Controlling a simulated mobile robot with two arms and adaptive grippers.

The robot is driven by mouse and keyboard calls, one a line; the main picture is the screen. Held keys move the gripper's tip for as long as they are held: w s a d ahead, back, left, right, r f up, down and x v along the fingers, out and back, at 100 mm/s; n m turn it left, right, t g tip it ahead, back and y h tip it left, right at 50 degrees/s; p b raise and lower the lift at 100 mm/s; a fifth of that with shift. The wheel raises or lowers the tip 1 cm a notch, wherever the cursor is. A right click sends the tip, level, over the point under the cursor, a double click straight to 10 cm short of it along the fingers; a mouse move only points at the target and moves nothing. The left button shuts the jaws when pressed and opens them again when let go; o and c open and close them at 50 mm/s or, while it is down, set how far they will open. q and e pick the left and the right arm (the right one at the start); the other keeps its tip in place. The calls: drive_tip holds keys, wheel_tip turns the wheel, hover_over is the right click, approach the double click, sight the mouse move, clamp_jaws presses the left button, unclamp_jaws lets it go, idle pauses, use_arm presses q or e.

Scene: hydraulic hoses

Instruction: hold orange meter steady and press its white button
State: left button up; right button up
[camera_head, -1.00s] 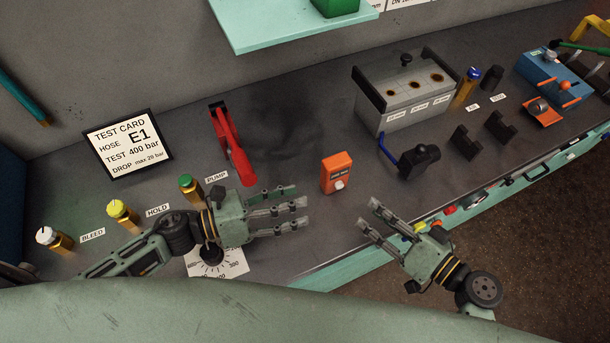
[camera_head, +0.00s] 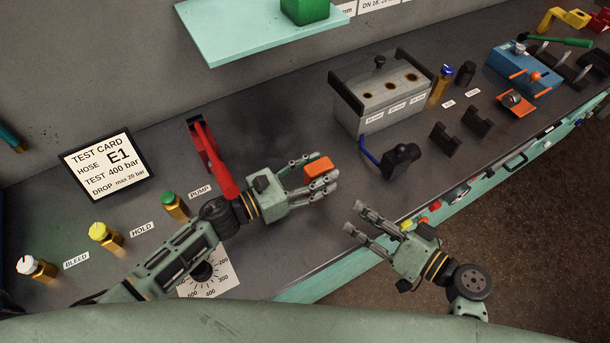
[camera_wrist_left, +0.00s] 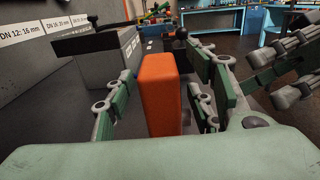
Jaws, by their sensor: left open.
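The orange meter (camera_head: 319,168) stands on the dark bench, and only its upper part shows in the head view. My left gripper (camera_head: 322,180) is around it, open, with fingers on both sides. In the left wrist view the meter (camera_wrist_left: 160,95) stands upright between the fingers, with a visible gap on the left; contact on the right cannot be told. The white button is hidden in both views. My right gripper (camera_head: 361,222) is open and empty, to the right of the meter near the bench's front edge, its fingers pointing toward upper left.
A grey block with holes (camera_head: 385,108) and a blue-handled black part (camera_head: 400,160) stand behind and right of the meter. The red pump lever (camera_head: 215,160) is left, close to my left wrist. Bare bench (camera_head: 310,235) lies in front of the meter.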

use_arm(q)
drive_tip(key=shift+d, duration=0.2)
clamp_jaws()
use_arm(e)
clamp_jaws()
idle(0.5)
idle(0.9)
